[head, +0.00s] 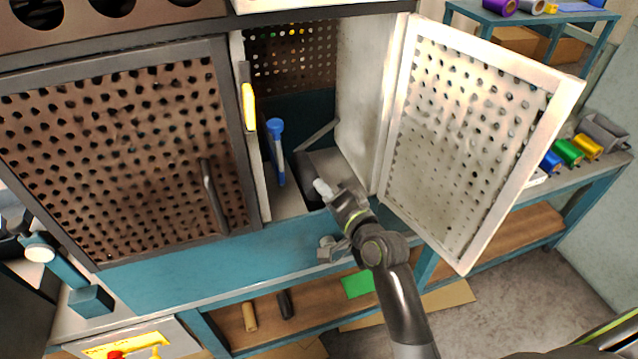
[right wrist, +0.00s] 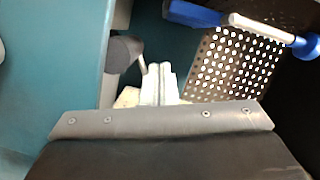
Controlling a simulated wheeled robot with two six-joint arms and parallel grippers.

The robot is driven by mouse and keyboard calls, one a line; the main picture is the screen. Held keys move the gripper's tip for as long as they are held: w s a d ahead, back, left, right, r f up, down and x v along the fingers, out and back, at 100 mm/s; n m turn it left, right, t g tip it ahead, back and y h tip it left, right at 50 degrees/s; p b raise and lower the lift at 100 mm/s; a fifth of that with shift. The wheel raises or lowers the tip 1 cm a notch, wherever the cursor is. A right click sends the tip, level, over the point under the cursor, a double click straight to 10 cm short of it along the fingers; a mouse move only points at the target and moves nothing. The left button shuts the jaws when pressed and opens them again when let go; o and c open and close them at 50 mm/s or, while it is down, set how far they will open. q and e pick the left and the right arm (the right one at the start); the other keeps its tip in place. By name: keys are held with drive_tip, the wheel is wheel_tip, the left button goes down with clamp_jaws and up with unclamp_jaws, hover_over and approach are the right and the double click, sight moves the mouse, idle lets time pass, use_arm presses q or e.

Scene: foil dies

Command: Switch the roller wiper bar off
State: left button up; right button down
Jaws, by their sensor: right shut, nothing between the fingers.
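My right gripper (head: 322,188) reaches into the open cabinet bay from the front, its pale fingers closed and empty. It also shows in the right wrist view (right wrist: 160,82), fingertips close beside a grey rounded part with a thin lever (right wrist: 125,52). I cannot tell whether they touch. In the right wrist view a bar with blue ends and a white middle (right wrist: 262,28) lies beyond the fingers. I cannot tell which part is the wiper bar's switch, or its setting. My left gripper is not in view.
A perforated white door (head: 470,120) stands open to the right of my arm. A perforated brown door (head: 120,150) with a handle closes the left bay. The bay is narrow.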

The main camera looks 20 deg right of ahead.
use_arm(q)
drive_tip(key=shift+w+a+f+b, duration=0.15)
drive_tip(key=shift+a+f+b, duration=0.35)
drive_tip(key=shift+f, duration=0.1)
use_arm(e)
drive_tip(key=v, duration=0.6)
drive_tip(key=shift+s+f, duration=0.25)
drive_tip(key=shift+d, duration=0.1)
